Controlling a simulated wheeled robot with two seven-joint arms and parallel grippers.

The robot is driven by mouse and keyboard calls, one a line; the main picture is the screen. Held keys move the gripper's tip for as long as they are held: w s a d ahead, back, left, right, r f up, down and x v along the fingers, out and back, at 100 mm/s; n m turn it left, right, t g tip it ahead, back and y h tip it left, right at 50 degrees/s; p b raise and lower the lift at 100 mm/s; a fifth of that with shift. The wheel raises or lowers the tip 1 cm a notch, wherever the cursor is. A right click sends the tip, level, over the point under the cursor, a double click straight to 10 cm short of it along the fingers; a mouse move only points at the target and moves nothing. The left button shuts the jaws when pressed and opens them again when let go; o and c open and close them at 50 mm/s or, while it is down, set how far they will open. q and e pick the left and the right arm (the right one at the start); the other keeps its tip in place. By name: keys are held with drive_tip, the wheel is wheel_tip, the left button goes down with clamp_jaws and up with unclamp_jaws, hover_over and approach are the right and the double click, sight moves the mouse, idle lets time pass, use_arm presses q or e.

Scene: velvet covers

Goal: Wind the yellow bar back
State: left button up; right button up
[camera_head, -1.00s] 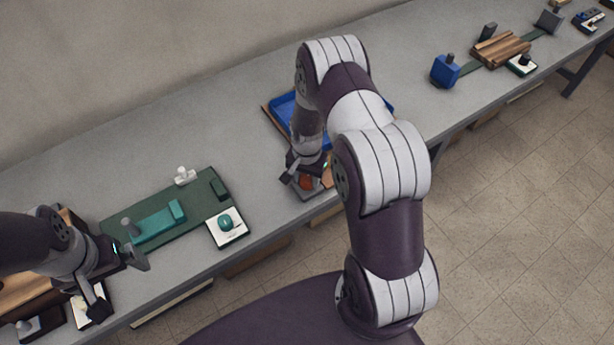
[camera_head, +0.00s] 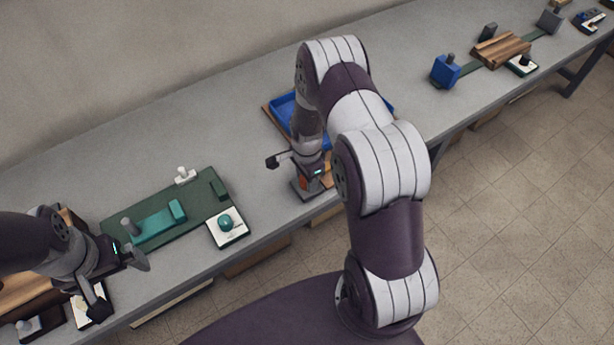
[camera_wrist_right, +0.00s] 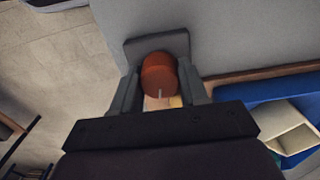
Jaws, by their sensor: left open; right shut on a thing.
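My right gripper (camera_head: 309,175) points down at the table's front edge, beside the blue tray (camera_head: 284,107). In the right wrist view its fingers (camera_wrist_right: 160,84) are shut around an orange-red round knob (camera_wrist_right: 159,72) with a pale line on its face. The knob stands by a grey plate (camera_wrist_right: 152,43). A small yellowish patch (camera_wrist_right: 163,102) shows below the knob between the fingers; I cannot tell whether it is the yellow bar. My left gripper (camera_head: 118,283) is open at the lower left.
A green board (camera_head: 205,187) with a teal slider (camera_head: 157,222) and a white plate with a teal knob (camera_head: 226,222) lies between my grippers. A blue block (camera_head: 445,71) and wooden piece (camera_head: 501,49) stand far right. Table behind is clear.

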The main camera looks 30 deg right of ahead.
idle(0.4)
drive_tip(key=o, duration=1.1)
drive_tip(key=shift+c, duration=0.2)
wheel_tip(320, 180, up, 13)
drive_tip(key=shift+f+b, duration=0.15)
drive_tip(key=shift+b, duration=0.3)
